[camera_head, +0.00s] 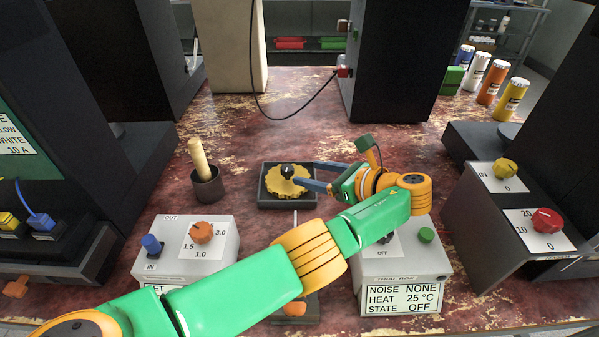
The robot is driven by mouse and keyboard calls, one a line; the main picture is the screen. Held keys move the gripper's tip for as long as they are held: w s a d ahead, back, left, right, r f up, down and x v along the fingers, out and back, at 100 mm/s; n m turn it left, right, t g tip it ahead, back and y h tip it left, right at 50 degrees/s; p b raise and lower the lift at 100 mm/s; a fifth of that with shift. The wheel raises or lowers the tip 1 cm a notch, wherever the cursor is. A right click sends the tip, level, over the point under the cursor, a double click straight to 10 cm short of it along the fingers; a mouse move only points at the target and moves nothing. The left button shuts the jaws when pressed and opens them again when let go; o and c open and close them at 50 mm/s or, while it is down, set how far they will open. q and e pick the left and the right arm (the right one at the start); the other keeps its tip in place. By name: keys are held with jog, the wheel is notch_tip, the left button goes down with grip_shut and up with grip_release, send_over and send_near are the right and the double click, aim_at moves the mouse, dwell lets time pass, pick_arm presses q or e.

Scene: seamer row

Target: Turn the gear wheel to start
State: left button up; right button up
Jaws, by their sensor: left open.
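The yellow gear wheel (283,187) lies in a dark square tray (264,202) in the middle of the table. A black ball knob (288,170) stands up from it. My left gripper (303,173) comes in from the right side of the wheel. Its two blue-grey fingers are open and point left, with their tips close to the knob. I cannot tell whether they touch it. My green and orange left forearm crosses the front of the table. My right gripper is out of view.
A grey box (190,255) with an orange dial (202,232) stands front left. Another box with a display (402,299) reading STATE OFF stands front right, partly behind my arm. A dark cup (207,187) holds a wooden-looking handle (198,157). Tall dark machines flank the table.

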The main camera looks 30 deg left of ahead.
pick_arm(q)
jog(key=shift+s+d+r, duration=0.1)
jog(key=shift+d+r, duration=0.05)
jog(key=shift+d, duration=0.25)
jog(key=shift+a, duration=0.1)
